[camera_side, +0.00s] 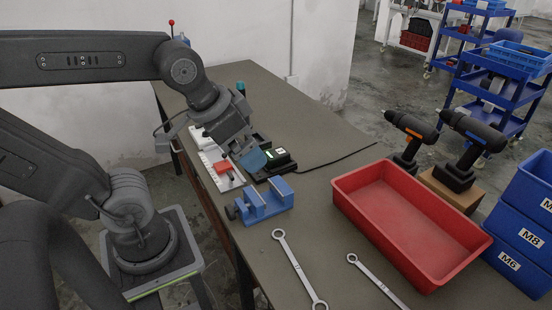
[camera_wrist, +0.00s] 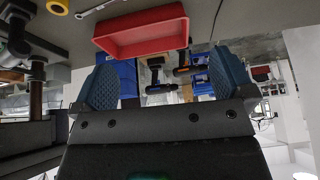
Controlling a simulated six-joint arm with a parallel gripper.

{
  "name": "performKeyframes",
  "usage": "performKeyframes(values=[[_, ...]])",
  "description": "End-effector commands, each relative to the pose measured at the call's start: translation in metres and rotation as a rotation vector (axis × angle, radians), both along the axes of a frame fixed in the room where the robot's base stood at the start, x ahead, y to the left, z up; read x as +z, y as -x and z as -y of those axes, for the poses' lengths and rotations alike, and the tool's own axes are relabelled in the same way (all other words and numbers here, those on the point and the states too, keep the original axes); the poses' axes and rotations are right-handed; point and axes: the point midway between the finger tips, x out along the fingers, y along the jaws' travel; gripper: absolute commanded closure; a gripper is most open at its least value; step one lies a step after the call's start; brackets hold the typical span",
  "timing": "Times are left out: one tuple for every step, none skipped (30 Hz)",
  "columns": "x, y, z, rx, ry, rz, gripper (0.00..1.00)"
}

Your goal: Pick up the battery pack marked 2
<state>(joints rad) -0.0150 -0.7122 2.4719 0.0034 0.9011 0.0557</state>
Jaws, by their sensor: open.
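In the side view, a black charger-like unit (camera_side: 278,164) with a green-lit patch lies on the table, close to my gripper (camera_side: 250,159). I cannot tell whether this includes a battery pack, and no mark 2 is readable in either view. Another dark block (camera_side: 261,141) sits just behind it, partly hidden by my gripper. My gripper is tilted down over the table, beside the black unit. In the wrist view my gripper (camera_wrist: 166,80) shows its two blue fingers wide apart, with nothing held between them.
A red tray (camera_side: 412,222) lies to the right, with two drills (camera_side: 408,137) (camera_side: 464,150) behind it and blue bins (camera_side: 525,225) beside it. A blue vise (camera_side: 262,203) stands in front of the black unit. Wrenches (camera_side: 300,268) lie at the front. A white plate (camera_side: 222,178) is left.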

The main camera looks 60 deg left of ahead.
Motion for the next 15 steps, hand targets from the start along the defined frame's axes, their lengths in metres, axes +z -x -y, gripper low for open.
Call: performKeyframes(values=[[0.002, -0.01, -0.004, -0.026, -0.025, -0.016, 0.0], [0.003, -0.016, -0.008, -0.052, -0.045, -0.028, 0.0], [0.005, -0.028, -0.013, -0.092, -0.077, -0.045, 0.0], [0.007, -0.037, -0.018, -0.129, -0.104, -0.06, 0.0], [0.008, -0.047, -0.024, -0.168, -0.131, -0.076, 0.0], [0.008, -0.061, -0.032, -0.222, -0.166, -0.1, 0.0], [0.008, -0.072, -0.039, -0.265, -0.192, -0.118, 0.0], [0.007, -0.083, -0.046, -0.309, -0.216, -0.136, 0.0], [0.005, -0.097, -0.056, -0.367, -0.248, -0.16, 0.0], [0.003, -0.107, -0.064, -0.412, -0.27, -0.179, 0.0], [0.0, -0.117, -0.073, -0.457, -0.291, -0.197, 0.0], [-0.005, -0.131, -0.084, -0.519, -0.317, -0.223, 0.0], [-0.008, -0.14, -0.094, -0.565, -0.335, -0.241, 0.0], [-0.013, -0.15, -0.103, -0.612, -0.35, -0.26, 0.0], [-0.02, -0.162, -0.116, -0.675, -0.371, -0.283, 0.0]])
